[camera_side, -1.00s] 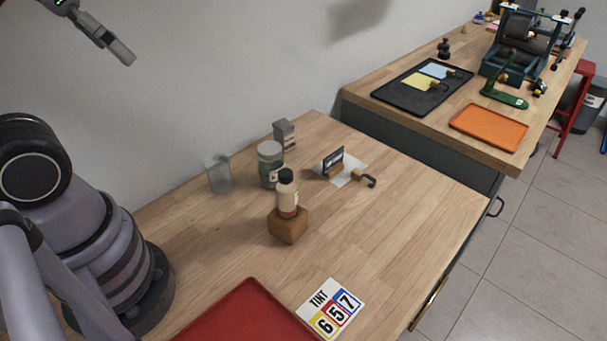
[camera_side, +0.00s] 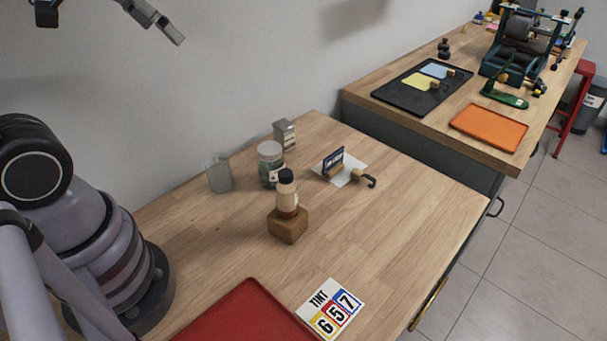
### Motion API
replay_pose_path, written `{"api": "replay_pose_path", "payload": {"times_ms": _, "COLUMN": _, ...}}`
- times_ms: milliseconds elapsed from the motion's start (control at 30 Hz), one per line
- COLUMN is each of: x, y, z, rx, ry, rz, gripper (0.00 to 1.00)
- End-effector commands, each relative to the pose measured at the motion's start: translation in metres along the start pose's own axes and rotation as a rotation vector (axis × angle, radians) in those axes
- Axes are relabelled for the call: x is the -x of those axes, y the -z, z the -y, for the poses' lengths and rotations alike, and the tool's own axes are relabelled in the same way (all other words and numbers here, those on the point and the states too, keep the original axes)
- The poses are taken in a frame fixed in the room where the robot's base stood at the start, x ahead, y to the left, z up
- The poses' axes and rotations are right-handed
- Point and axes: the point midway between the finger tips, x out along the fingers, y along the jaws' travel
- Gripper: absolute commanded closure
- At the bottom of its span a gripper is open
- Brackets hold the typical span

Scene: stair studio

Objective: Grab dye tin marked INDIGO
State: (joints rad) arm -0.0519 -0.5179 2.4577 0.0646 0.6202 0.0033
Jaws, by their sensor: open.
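No tin with a readable INDIGO mark shows. A small grey box-shaped container (camera_side: 285,135) stands at the back near the wall, its label too small to read. A lidded glass jar (camera_side: 270,165) with a greenish-grey body stands in front of it. A black-capped bottle (camera_side: 287,194) stands on a wooden block (camera_side: 288,226). A dark sign with white lettering (camera_side: 333,162), unreadable to me, stands on a white sheet. My gripper (camera_side: 160,20) is at the top left, partly out of frame, high above the table and apart from all these things; it is open and empty.
An empty clear glass (camera_side: 219,174) stands left of the jar. A small handled tool (camera_side: 362,177) lies by the sheet. Black (camera_side: 410,98) and orange (camera_side: 488,127) trays are on the far counter.

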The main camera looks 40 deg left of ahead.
Motion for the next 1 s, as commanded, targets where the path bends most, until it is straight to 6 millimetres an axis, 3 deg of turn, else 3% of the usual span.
{"api": "replay_pose_path", "payload": {"times_ms": 100, "x": -0.053, "y": 0.048, "z": 0.018, "rx": -0.022, "ry": 0.042, "rz": -0.060, "gripper": 0.13}}
{"api": "replay_pose_path", "payload": {"times_ms": 200, "x": -0.101, "y": 0.080, "z": 0.031, "rx": -0.048, "ry": 0.060, "rz": -0.127, "gripper": 0.13}}
{"api": "replay_pose_path", "payload": {"times_ms": 400, "x": -0.202, "y": 0.116, "z": 0.053, "rx": -0.096, "ry": 0.043, "rz": -0.262, "gripper": 0.13}}
{"api": "replay_pose_path", "payload": {"times_ms": 567, "x": -0.283, "y": 0.113, "z": 0.064, "rx": -0.106, "ry": -0.012, "rz": -0.375, "gripper": 0.13}}
{"api": "replay_pose_path", "payload": {"times_ms": 700, "x": -0.339, "y": 0.094, "z": 0.068, "rx": -0.087, "ry": -0.072, "rz": -0.474, "gripper": 0.13}}
{"api": "replay_pose_path", "payload": {"times_ms": 833, "x": -0.370, "y": 0.075, "z": 0.067, "rx": -0.060, "ry": -0.116, "rz": -0.547, "gripper": 0.13}}
{"api": "replay_pose_path", "payload": {"times_ms": 1000, "x": -0.386, "y": 0.061, "z": 0.066, "rx": -0.038, "ry": -0.141, "rz": -0.594, "gripper": 0.13}}
